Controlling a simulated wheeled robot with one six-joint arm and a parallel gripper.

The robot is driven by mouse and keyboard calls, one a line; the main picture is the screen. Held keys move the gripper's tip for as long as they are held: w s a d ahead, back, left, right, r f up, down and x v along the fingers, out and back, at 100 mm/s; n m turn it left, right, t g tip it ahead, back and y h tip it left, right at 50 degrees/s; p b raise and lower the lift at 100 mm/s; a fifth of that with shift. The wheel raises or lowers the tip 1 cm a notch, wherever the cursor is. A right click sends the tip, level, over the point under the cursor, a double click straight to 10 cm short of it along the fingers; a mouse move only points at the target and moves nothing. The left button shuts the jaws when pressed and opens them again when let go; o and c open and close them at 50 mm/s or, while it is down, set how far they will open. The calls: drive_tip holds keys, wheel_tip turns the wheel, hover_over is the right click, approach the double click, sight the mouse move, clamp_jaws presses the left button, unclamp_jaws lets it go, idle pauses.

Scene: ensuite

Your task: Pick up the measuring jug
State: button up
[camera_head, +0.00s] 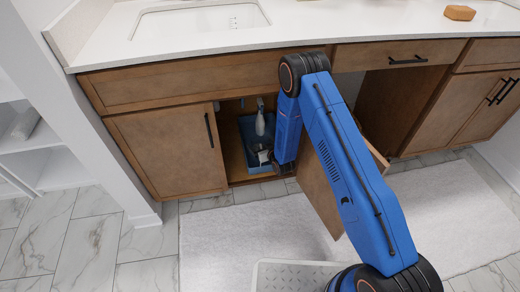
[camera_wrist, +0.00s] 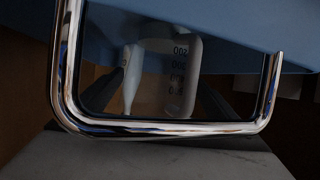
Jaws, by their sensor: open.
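The measuring jug (camera_wrist: 182,75) is pale and see-through, with dark volume marks on its side. In the wrist view it lies between the dark fingers of my gripper (camera_wrist: 157,95), which is open. I cannot tell whether the fingers touch it. In the head view a small pale shape (camera_head: 263,154), perhaps the jug, shows in a blue bin (camera_head: 246,128) inside the open cabinet. My arm hides part of the bin and most of the gripper there.
A bent chrome bar (camera_wrist: 165,128) crosses the wrist view. An open cabinet door (camera_head: 320,193) stands beside my arm. The countertop (camera_head: 330,25) lies above.

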drive_tip(key=shift+w+a+f, duration=0.15)
drive_tip(key=shift+w, duration=0.15)
drive_tip(key=c, duration=1.3)
drive_tip(key=shift+r, duration=0.2)
